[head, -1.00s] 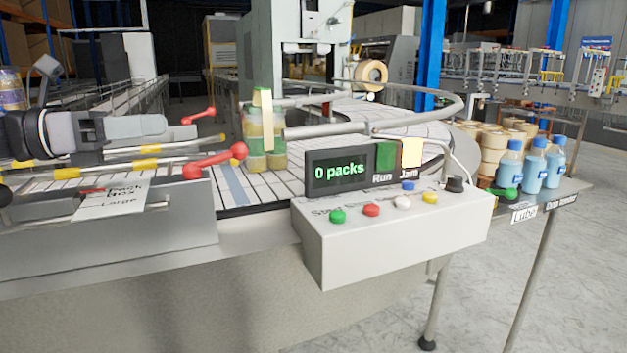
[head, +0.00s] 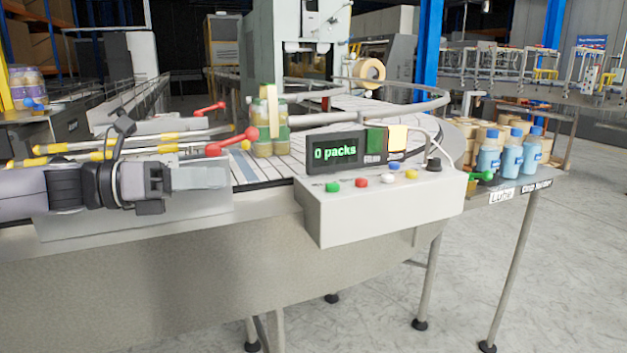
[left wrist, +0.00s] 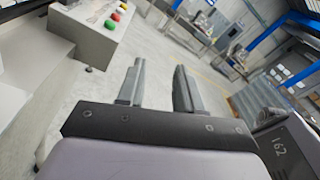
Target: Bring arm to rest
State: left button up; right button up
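My left gripper (head: 212,176) comes in from the left in the head view, in front of the conveyor's near side panel. In the left wrist view its two fingers (left wrist: 157,88) stand apart with nothing between them, over open grey floor. My right gripper is not in view.
The control box (head: 385,205) with coloured buttons and a "0 packs" display (head: 333,153) is right of my left gripper. A pack of jars (head: 268,125) stands on the conveyor (head: 262,172), beside red-knobbed levers (head: 232,141). Blue bottles (head: 510,157) stand on a side table. Floor at right is clear.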

pick_arm(q)
jog(key=s+d+f+n+t+h, duration=0.1)
jog(key=s+d+f+n, duration=0.5)
jog(key=d+f+n, duration=0.4)
jog(key=s+d+f+n+t+h, duration=0.1)
jog(key=s+d+f+n+t, duration=0.1)
jog(key=s+d+f+n, duration=0.55)
jog(key=s+a+f+n+t+y, duration=0.1)
jog(key=a+f+n+t+y, duration=0.3)
jog(key=f+n, duration=0.5)
jog(key=s+a+f+n+t+y, duration=0.1)
jog(key=a+f+n+t+y, duration=0.1)
jog(key=a+f+n+y, duration=0.6)
jog(key=s+a+f+n+g+y, duration=0.4)
jog(key=s+a+f+n, duration=0.4)
jog(key=f, duration=0.6)
jog(key=s+a, duration=0.2)
jog(key=s, duration=0.1)
jog(key=shift+s+n, duration=0.35)
jog(key=shift+f, duration=0.1)
